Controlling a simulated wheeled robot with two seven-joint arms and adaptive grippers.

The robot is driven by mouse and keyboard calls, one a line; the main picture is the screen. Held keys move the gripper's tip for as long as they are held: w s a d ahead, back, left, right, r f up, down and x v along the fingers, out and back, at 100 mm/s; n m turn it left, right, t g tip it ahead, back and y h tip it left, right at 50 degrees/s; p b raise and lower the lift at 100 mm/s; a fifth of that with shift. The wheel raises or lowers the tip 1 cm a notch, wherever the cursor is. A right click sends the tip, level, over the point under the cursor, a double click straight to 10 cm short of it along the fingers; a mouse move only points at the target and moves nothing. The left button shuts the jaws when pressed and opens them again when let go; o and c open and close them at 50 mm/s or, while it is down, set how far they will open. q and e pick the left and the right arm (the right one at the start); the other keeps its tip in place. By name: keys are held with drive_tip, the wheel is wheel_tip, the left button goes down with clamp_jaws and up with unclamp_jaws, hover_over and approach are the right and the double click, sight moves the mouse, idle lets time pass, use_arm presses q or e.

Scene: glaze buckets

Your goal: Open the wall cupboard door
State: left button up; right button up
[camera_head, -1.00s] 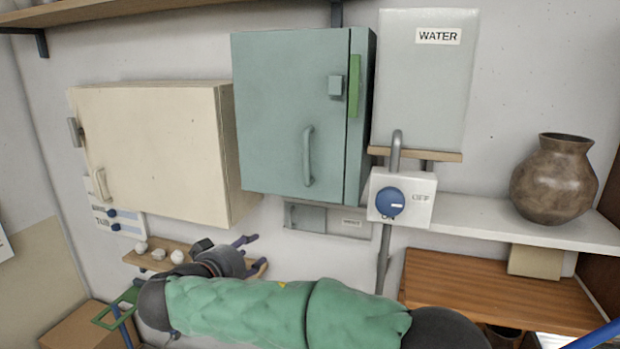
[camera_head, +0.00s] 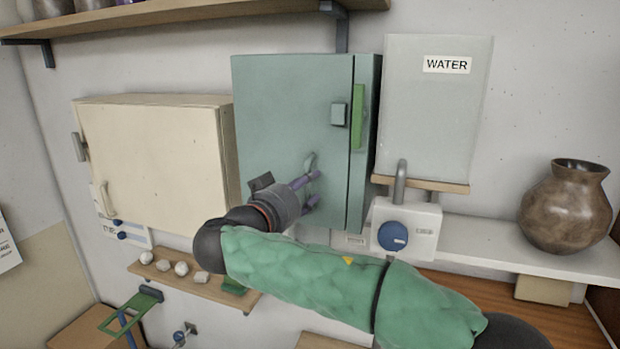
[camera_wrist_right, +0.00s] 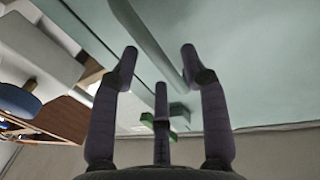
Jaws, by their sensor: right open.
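The teal wall cupboard (camera_head: 290,100) hangs in the middle of the wall, its door shut. A grey bar handle (camera_head: 309,160) is on the lower right of the door. The handle also shows in the right wrist view (camera_wrist_right: 150,40), running slantwise between the fingertips. My right gripper (camera_head: 315,190) is open at the handle's lower part, which it partly hides. In the right wrist view its purple fingers (camera_wrist_right: 159,53) stand apart on either side of the bar; I cannot tell whether they touch it. My left gripper is not in view.
A cream cupboard (camera_head: 155,160) hangs to the left. A grey WATER box (camera_head: 432,120) and a white box with a blue knob (camera_head: 392,236) are close on the right. A brown vase (camera_head: 566,210) stands on the white shelf. A small shelf (camera_head: 215,288) holds several pale lumps.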

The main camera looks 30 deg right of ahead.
drive_tip(key=shift+x, duration=1.1)
clamp_jaws()
drive_tip(key=shift+a, duration=0.15)
